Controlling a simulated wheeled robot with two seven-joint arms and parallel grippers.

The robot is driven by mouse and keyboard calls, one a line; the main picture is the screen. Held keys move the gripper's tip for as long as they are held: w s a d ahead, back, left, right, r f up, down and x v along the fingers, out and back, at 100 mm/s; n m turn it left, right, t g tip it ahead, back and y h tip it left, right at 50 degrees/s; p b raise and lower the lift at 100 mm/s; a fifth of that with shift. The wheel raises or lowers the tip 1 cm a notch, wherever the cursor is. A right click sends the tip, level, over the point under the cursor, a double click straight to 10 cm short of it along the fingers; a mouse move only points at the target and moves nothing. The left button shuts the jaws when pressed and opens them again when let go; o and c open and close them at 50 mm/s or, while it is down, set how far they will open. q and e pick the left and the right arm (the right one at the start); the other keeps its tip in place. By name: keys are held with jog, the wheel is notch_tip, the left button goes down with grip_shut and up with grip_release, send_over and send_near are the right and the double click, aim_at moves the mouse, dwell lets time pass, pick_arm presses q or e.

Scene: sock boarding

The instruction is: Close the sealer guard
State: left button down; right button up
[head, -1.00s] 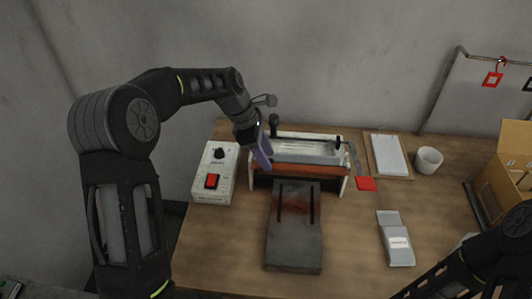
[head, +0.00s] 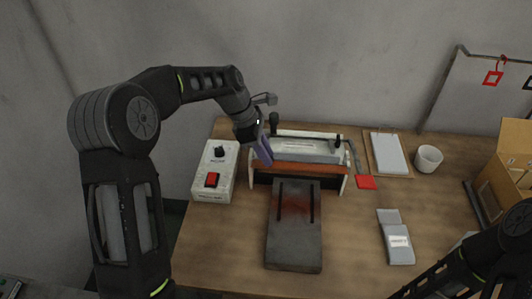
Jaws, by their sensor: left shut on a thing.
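The sealer (head: 298,169) stands at the back of the table, with white end plates and an orange-brown front bar. Its guard (head: 312,157) is a pale grey, see-through panel lying along the top, tilted, between the end plates. My left gripper (head: 264,152), with purple fingers, reaches down at the guard's left end and is shut on it. The fingers hide the exact grip. My right arm enters at the lower right, and its gripper is out of view.
A control box (head: 214,171) with a red switch stands left of the sealer. A dark slotted plate (head: 293,250) lies in front. A red tag (head: 366,182), white pad (head: 388,153), cup (head: 428,159), grey packet (head: 397,243) and cardboard box (head: 503,178) are to the right.

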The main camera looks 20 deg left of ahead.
pick_arm(q)
jog(key=shift+s+f+t+b, duration=0.2)
jog(key=shift+t+b, duration=0.2)
jog(key=shift+b, duration=0.45)
jog(key=s+f+t+b, duration=0.1)
jog(key=t+b, duration=0.1)
jog(key=b, duration=0.2)
jog(key=m+t+b, duration=0.1)
jog(key=t+b, duration=0.1)
jog(key=b, duration=0.2)
jog(key=s+f+t+y+b, duration=0.1)
jog(key=b, duration=0.2)
jog(key=shift+s+d+f+t+b, duration=0.3)
jog(key=shift+d+f+t+b, duration=0.05)
jog(key=shift+d+t+b, duration=0.05)
jog(key=c, duration=1.3)
grip_release()
jog(key=shift+r, duration=0.1)
